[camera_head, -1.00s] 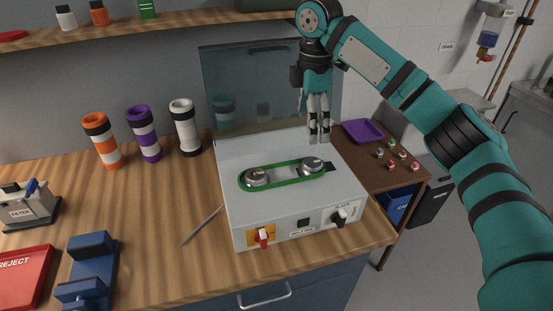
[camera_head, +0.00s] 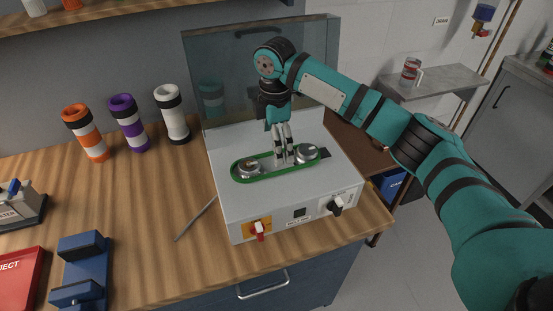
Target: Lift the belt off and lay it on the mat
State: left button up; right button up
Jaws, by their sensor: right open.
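A green belt (camera_head: 262,180) runs in a long loop around two silver pulleys on top of a white machine (camera_head: 232,205). The left pulley (camera_head: 248,167) and the right pulley (camera_head: 307,153) both stand inside the loop. My right gripper (camera_head: 285,162) points down over the belt between the pulleys, near its far run. Its fingers are open with a narrow gap. I cannot tell whether they touch the belt. No mat can be made out for certain. My left gripper is not in view.
A clear raised panel (camera_head: 228,70) stands behind the machine, close to my right arm. A red switch (camera_head: 259,231) and a black knob (camera_head: 335,206) are on its front. Striped tubes (camera_head: 128,122), a metal rod (camera_head: 195,218) and a blue stand (camera_head: 85,270) occupy the wooden bench.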

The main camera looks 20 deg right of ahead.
aim_at(302, 166)
jog(key=shift+f, duration=0.2)
jog(key=shift+s+f+p, duration=0.1)
jog(key=shift+f+p, duration=0.3)
notch_tip(302, 166, down, 4)
jog(key=shift+d+r+p, duration=0.15)
jog(key=shift+r+p, duration=0.05)
jog(key=shift+p, duration=0.45)
jog(key=shift+f, duration=0.35)
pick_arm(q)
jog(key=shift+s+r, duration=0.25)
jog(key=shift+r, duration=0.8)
pick_arm(e)
jog(key=shift+c, duration=0.4)
jog(key=c, duration=1.1)
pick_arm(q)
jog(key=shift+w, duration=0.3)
pick_arm(e)
jog(key=shift+c, duration=0.5)
jog(key=shift+r, duration=0.15)
